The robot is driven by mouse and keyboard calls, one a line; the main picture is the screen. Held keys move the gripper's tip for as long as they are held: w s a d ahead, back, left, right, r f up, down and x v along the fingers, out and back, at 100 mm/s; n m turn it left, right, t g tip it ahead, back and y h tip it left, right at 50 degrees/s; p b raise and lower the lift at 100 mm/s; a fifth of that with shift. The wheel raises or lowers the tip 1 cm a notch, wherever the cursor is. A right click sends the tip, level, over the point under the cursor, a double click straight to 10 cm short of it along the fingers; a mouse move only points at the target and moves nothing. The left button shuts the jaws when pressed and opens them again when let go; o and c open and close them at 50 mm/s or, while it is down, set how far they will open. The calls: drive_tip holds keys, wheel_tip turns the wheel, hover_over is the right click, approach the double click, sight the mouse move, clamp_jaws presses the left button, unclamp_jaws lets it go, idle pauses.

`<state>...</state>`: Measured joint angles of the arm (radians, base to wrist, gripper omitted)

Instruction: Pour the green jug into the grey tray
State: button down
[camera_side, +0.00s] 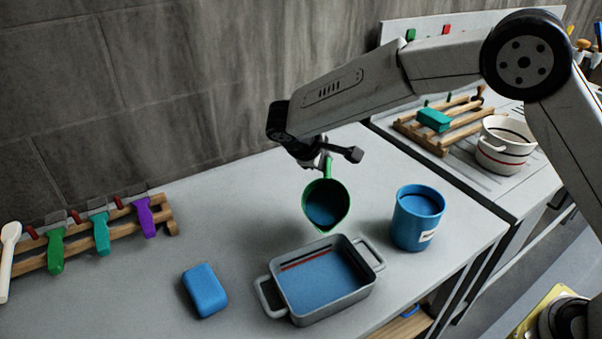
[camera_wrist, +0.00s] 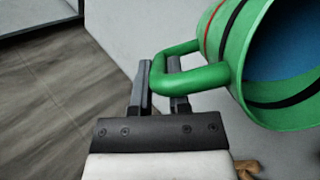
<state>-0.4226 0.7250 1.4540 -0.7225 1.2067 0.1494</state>
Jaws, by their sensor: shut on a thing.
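The green jug (camera_side: 341,190) hangs in the air behind and above the grey tray, its open mouth turned toward the side camera. Blue contents show inside it. My gripper (camera_side: 324,160) is shut on the jug's handle. In the wrist view my gripper (camera_wrist: 160,92) has its fingers on either side of the green handle, and the jug (camera_wrist: 232,60) fills the upper right, with blue inside. The grey tray (camera_side: 327,313) stands on the counter with a handle at each end. Its floor is covered in blue, with a red and dark line on the back inner wall.
A blue canister (camera_side: 416,222) with a white label stands right of the tray. A blue block (camera_side: 205,290) lies to its left. A wooden rack (camera_side: 120,222) with coloured-handled tools is at far left. A white pot (camera_side: 506,146) and a wooden rack with a teal block (camera_side: 434,119) are behind right.

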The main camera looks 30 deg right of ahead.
sight(326, 166)
drive_tip(key=shift+s+a+r+t+h, duration=0.35)
drive_tip(key=shift+s+r+t+h, duration=0.15)
drive_tip(key=shift+r+t, duration=0.15)
drive_tip(key=shift+s+a+r+m+t+h, duration=0.15)
drive_tip(key=shift+s+a+m+t+h, duration=0.15)
drive_tip(key=shift+s+a+t+h, duration=0.25)
drive_tip(key=shift+s+a+r+m+t+h, duration=0.15)
drive_tip(key=shift+s+a+m+t+h, duration=0.15)
drive_tip(key=shift+s+t+h, duration=0.25)
idle(0.5)
drive_tip(key=shift+s+a+r+m+t+h, duration=0.3)
drive_tip(key=shift+s+a+r+t+h, duration=0.3)
drive_tip(key=shift+s+r, duration=0.2)
idle(0.4)
drive_tip(key=shift+s+a+r+t+h, duration=0.2)
drive_tip(key=shift+s+a+r+h, duration=0.1)
drive_tip(key=shift+s+a, duration=0.3)
drive_tip(key=shift+s+a+r+t+h, duration=0.2)
drive_tip(key=shift+s+a+h, duration=0.15)
drive_tip(key=shift+s, duration=0.4)
idle(0.4)
drive_tip(key=shift+s+a+r+m+t+h, duration=0.35)
drive_tip(key=shift+s+a+m+t+h, duration=0.15)
drive_tip(key=shift+s, duration=0.2)
idle(1.4)
